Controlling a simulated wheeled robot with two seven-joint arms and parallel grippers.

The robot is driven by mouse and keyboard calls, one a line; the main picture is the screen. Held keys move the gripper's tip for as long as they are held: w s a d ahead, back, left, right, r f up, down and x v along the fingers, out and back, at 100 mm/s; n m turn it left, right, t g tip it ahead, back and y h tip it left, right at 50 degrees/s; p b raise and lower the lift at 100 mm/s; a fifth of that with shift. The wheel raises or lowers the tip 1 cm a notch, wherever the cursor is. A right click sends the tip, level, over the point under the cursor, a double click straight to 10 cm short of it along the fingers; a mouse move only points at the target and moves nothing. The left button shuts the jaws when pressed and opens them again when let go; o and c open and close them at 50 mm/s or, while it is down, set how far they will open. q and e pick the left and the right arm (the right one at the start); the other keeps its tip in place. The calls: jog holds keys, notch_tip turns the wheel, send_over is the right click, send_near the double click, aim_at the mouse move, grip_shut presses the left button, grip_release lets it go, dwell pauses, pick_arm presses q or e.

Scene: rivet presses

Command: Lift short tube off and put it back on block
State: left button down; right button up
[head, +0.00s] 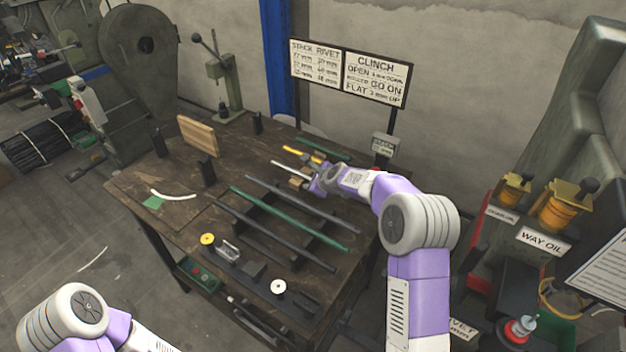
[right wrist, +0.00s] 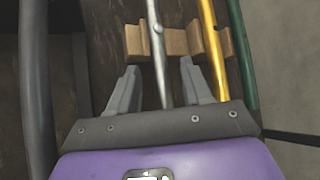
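The short silver tube (right wrist: 158,50) lies in a notch of a tan wooden block (right wrist: 135,42) in the right wrist view. In the head view the silver tube (head: 288,168) shows pale near the table's far edge, with part of the block (head: 296,183) beside my gripper. My right gripper (right wrist: 158,68) is open, one finger on each side of the tube, with gaps left and right. In the head view my right gripper (head: 315,181) is small and partly hidden by its own wrist. The tube's near end is hidden under the gripper. My left gripper is out of view.
A yellow tube (right wrist: 211,50) lies right of the silver one, close to the right finger, with a green tube (right wrist: 243,60) beyond. A dark tube (right wrist: 36,90) runs at left. Long dark and green bars cross the table (head: 135,188). A sign (head: 376,78) stands behind.

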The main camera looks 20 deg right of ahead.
jog(key=a+p+v, duration=0.1)
jog(key=v, duration=0.6)
jog(key=shift+s+d+r+p, duration=0.2)
jog(key=shift+s+d+p, duration=0.1)
jog(key=shift+d, duration=0.2)
jog(key=shift+r, duration=0.1)
